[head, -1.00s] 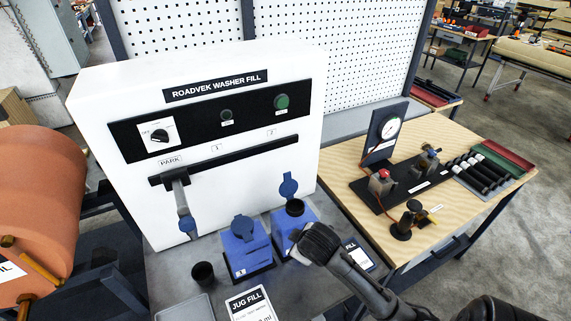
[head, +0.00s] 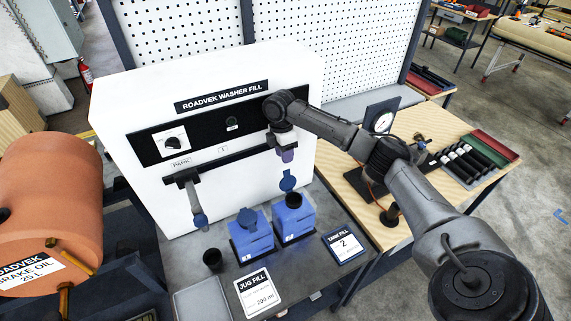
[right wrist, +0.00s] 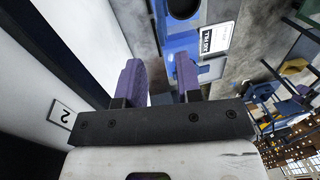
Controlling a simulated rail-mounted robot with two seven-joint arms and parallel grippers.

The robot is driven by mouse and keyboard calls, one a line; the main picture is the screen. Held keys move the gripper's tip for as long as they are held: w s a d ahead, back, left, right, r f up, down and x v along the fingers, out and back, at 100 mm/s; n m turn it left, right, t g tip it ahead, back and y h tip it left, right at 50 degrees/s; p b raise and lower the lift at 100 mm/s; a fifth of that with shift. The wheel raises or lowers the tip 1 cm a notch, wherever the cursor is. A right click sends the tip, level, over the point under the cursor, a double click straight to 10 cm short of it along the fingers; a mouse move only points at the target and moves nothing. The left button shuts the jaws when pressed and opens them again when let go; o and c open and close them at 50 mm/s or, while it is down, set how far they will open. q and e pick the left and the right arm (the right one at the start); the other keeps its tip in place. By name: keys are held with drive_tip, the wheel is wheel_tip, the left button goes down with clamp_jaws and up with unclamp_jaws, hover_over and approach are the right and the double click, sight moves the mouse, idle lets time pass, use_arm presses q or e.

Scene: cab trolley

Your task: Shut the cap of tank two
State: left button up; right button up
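Tank two (head: 294,222) is the right-hand blue tank on the grey bench. Its blue cap (head: 288,181) stands upright behind the dark filler neck (head: 293,200), so it is open. My right gripper (head: 287,155) has purple fingers and hangs just above the cap, in front of the white panel. In the right wrist view its two fingers (right wrist: 159,80) are apart with nothing visible between them. A dark round opening (right wrist: 184,6) and blue surfaces lie beyond the fingertips there. My left gripper is not in view.
The other blue tank (head: 251,238) stands left of tank two, its cap (head: 247,219) down. The white washer panel (head: 170,210) rises close behind. A hose nozzle (head: 198,212) hangs at left.

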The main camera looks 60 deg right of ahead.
sight(288, 170)
drive_tip(key=shift+s+f+p, duration=0.2)
drive_tip(key=shift+s+f, duration=0.05)
drive_tip(key=shift+f, duration=0.9)
drive_tip(key=shift+s+f+p, duration=0.25)
drive_tip(key=shift+f, duration=0.85)
drive_tip(key=shift+s+f+p, duration=0.2)
drive_tip(key=shift+s+f, duration=0.05)
drive_tip(key=shift+f, duration=0.9)
clamp_jaws()
